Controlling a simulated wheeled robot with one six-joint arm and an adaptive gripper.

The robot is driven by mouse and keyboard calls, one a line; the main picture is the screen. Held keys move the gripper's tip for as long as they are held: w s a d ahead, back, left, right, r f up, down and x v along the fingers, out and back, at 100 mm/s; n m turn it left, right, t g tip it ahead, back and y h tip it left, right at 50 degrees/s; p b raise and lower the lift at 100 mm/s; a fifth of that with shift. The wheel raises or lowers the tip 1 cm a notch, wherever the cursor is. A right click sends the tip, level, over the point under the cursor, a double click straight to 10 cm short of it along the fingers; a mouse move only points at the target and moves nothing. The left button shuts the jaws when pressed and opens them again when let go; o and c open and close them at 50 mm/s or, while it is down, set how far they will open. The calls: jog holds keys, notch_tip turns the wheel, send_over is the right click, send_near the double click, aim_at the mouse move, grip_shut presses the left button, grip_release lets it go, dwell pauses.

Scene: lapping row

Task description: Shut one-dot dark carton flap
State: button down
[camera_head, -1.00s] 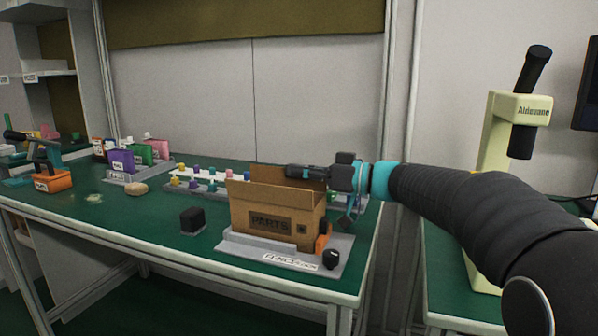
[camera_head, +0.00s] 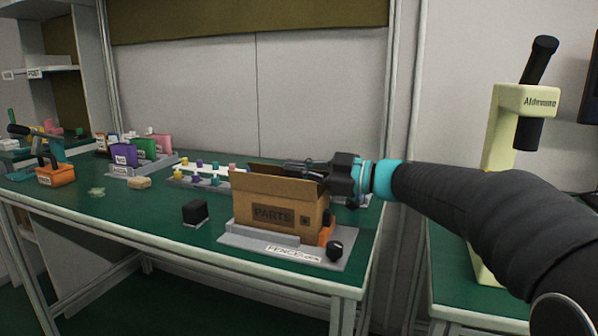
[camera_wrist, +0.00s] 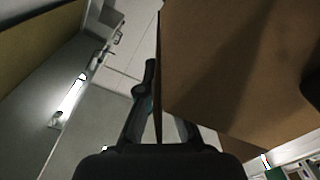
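A brown carton (camera_head: 262,213) stands on a grey plate (camera_head: 236,235) near the bench's right end. Its front has a dark PARTS panel and a small dark square mark. Its top is at least partly open, with a raised cardboard panel (camera_head: 285,178) along the far side. My gripper (camera_head: 300,167) reaches in from the right at this panel's upper edge. In the wrist view, brown cardboard (camera_wrist: 235,75) fills the right, hiding the tip of one finger. The other finger leans inward beside a cardboard edge. Whether the fingers pinch the cardboard is unclear.
A black block (camera_head: 195,212) stands left of the carton. A black knob (camera_head: 334,250) and an orange part (camera_head: 326,235) are at its right. Racks of small coloured pieces (camera_head: 200,172) lie behind. A cream microscope (camera_head: 508,130) stands on the right bench.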

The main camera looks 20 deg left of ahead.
jog(key=shift+s+f+n+b, duration=0.15)
jog(key=shift+n+b, duration=0.1)
jog(key=shift+n, duration=0.25)
jog(key=shift+s+f+n+b, duration=0.1)
jog(key=shift+s+n+b, duration=0.1)
jog(key=shift+n, duration=0.3)
jog(key=c, duration=1.4)
grip_release()
jog(key=d, duration=0.8)
jog(key=s+d, duration=0.1)
jog(key=d, duration=0.3)
